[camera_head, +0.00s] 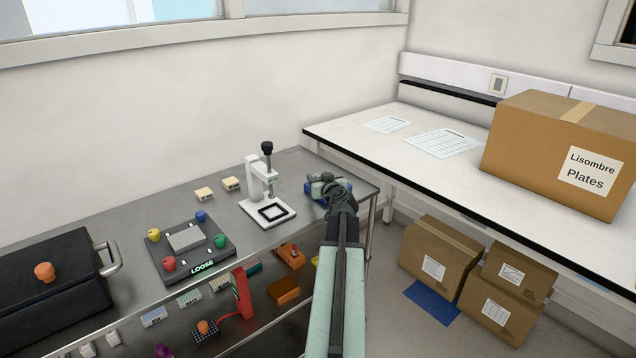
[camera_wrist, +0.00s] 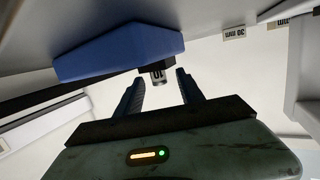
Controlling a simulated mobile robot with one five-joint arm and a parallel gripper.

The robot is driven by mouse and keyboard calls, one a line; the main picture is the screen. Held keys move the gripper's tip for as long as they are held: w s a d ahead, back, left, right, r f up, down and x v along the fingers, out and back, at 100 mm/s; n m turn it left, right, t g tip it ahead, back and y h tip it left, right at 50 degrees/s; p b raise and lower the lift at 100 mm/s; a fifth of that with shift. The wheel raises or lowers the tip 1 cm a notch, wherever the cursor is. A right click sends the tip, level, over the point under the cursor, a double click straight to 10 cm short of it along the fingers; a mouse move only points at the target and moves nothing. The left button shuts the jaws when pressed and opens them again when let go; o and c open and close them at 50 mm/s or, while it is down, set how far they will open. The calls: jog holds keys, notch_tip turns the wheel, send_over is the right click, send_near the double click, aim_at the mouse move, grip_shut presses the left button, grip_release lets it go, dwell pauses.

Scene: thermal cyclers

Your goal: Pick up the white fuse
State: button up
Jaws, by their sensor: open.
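In the wrist view, a small pale cylinder with dark bands (camera_wrist: 158,75), which looks like the white fuse, shows at the gap between the tips of my gripper (camera_wrist: 160,80). The two dark fingers are apart, one on each side of it, and do not visibly grip it. A blue block (camera_wrist: 115,52) is close beside the cylinder; I cannot tell whether they touch. In the head view, my gripper (camera_head: 327,184) is low over the right end of the metal bench, by a blue object (camera_head: 315,192). My arm hides part of this spot, and the fuse cannot be made out there.
A white stand with a black knob (camera_head: 267,195) is just left of my gripper. A black tray marked LOOSE (camera_head: 190,262) is further left. A white counter (camera_head: 375,145) with a large carton (camera_head: 555,145) is at right.

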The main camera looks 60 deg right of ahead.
jog(key=shift+w+d, duration=0.1)
grip_shut()
notch_tip(320, 180, up, 10)
jog(key=p, duration=1)
